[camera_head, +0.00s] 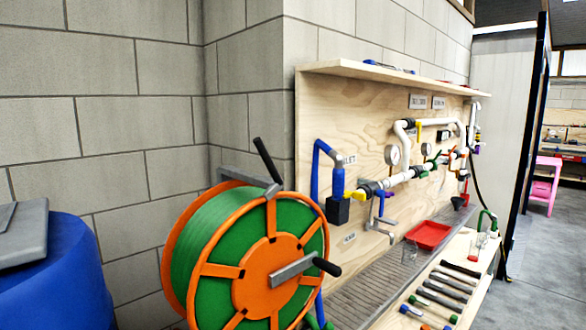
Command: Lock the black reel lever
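A large hose reel with an orange frame (268,272) and a green drum (208,245) stands at the lower middle of the head view. A black lever (267,160) rises from a grey bracket (250,181) at the top of the reel, tilted up and to the left. A separate grey crank arm (292,269) with a black handle (326,267) sticks out from the reel's face. My gripper does not show in this view.
A blue barrel (55,275) with a grey object (22,235) on top stands at left. A plywood board (350,105) with white pipes and a gauge (392,154) is at right. Below are a red tray (429,234) and several tools. Grey floor (550,270) is open at far right.

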